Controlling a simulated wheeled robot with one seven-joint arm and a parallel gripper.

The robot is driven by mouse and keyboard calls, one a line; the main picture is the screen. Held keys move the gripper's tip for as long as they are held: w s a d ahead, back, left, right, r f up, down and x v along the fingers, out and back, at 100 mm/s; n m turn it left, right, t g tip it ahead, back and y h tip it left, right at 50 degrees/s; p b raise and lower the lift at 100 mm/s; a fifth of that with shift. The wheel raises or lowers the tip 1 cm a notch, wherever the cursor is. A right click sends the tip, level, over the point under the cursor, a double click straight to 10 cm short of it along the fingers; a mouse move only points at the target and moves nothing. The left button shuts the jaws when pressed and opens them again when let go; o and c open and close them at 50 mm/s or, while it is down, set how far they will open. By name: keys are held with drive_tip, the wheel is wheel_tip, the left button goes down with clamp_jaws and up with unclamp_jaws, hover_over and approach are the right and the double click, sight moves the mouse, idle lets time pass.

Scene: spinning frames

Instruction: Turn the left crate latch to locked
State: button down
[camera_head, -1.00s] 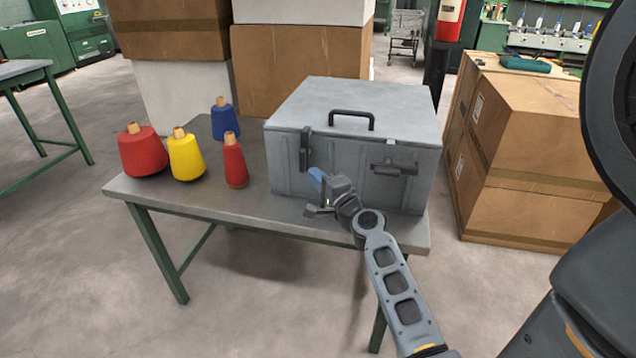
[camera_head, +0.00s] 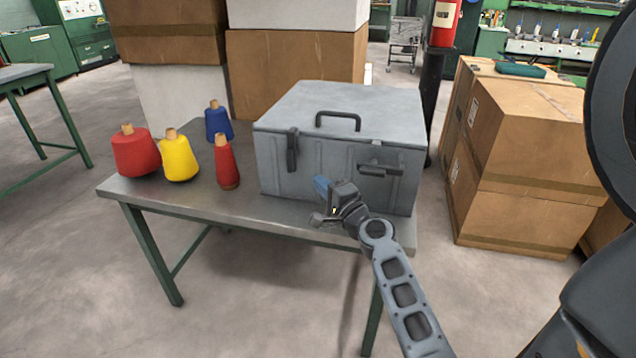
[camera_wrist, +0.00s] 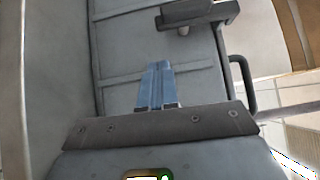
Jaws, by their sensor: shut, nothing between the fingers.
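The grey crate (camera_head: 338,165) stands closed on the table. Its left latch (camera_head: 292,150) has its dark handle upright on the front. The right latch (camera_head: 381,170) has its handle lying level. My gripper (camera_head: 321,186) is in front of the crate, below and right of the left latch, with its blue fingers shut and empty. In the wrist view, which is turned sideways, the shut fingers (camera_wrist: 155,85) point toward the left latch (camera_wrist: 198,14) at the top edge. A clear gap shows between fingertips and latch. The latch's upper edge is partly cut off there.
The table (camera_head: 165,198) carries red, yellow and blue thread cones left of the crate; the nearest is a slim red cone (camera_head: 226,165). The lid handle (camera_head: 338,120) stands up on the crate. Cardboard boxes (camera_head: 520,160) stand to the right. Front floor is open.

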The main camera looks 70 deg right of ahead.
drive_tip(key=b+v, duration=0.1)
drive_tip(key=v, duration=0.7)
drive_tip(key=shift+s+b, duration=0.15)
drive_tip(key=shift+b, duration=0.15)
